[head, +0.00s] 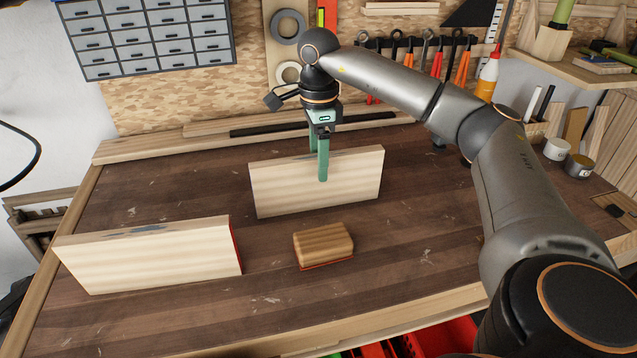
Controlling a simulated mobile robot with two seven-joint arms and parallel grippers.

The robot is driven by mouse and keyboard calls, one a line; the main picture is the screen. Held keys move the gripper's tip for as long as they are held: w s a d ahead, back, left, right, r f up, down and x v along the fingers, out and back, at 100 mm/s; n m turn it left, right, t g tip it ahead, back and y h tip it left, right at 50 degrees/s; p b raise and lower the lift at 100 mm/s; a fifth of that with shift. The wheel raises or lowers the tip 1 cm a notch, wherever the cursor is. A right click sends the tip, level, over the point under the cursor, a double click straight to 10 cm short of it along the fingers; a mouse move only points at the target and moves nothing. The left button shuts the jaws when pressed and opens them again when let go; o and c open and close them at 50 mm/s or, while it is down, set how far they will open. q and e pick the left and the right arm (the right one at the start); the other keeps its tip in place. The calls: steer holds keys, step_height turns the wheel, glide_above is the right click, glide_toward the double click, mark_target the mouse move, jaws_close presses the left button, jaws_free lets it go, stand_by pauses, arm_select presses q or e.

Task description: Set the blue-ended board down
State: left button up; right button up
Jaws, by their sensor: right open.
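A pale board (350,182) stands on its long edge at the middle of the workbench (180,192). No blue end shows on it from here. My right gripper (318,166) points down over this board and is open. One green finger is in front of the board's face; the other is behind its top edge, its tip hidden. I cannot tell whether the fingers touch the wood. A second pale board (150,258) stands on edge at the front left, with a red end on its right. My left gripper is not in view.
A wooden block with a red underside (324,242) lies in front of the middle board. A dark strip (270,128) lies along the back. Pots (557,149) stand at the right. The bench is clear between the two boards and right of the block.

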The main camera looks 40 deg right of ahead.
steer(key=shift+f, duration=0.45)
jaws_close()
stand_by(1.1)
